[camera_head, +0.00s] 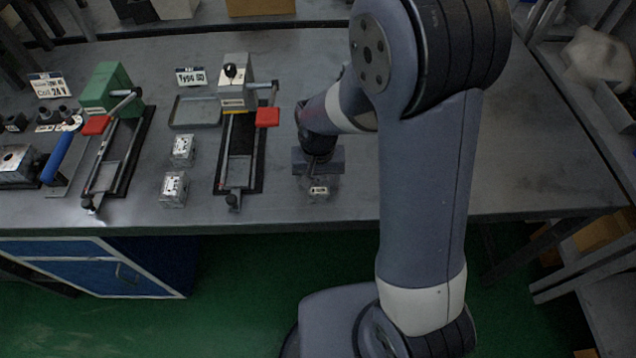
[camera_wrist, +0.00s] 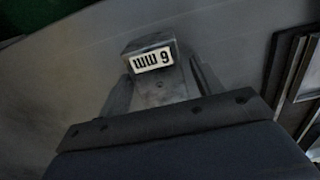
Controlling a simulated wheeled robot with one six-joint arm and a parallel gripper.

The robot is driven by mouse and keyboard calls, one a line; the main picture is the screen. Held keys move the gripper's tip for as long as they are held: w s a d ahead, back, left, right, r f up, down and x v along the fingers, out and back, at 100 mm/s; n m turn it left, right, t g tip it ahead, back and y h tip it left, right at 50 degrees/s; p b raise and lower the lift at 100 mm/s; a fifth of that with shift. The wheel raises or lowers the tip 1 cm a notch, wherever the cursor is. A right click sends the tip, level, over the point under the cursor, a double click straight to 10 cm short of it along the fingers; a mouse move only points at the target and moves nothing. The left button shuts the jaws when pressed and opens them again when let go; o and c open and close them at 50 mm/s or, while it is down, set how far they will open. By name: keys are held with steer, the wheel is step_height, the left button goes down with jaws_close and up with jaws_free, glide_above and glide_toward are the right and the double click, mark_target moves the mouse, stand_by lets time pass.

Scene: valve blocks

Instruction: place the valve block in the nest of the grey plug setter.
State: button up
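The valve block (camera_head: 319,191) with a white label is at the right, in front of my gripper (camera_head: 318,176). In the wrist view the block (camera_wrist: 157,82) sits between my gripper's fingers (camera_wrist: 163,88), its label reading upside down like "6 mm". The fingers lie along both sides of it; whether they press on it is unclear. Whether it rests on the table is also unclear. The grey plug setter (camera_head: 236,97) stands to the left of my gripper, with a red handle and a dark base track. Its nest, toward the track's front end (camera_head: 238,172), is too small to make out clearly.
Two more pale blocks, one behind (camera_head: 183,150) and one in front (camera_head: 173,188), stand left of the grey setter. A green setter (camera_head: 105,90) is farther left. A shallow grey tray (camera_head: 195,112) lies behind the blocks. The table (camera_head: 520,150) is clear at right.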

steer(key=c, duration=1.2)
steer(key=shift+r, duration=0.1)
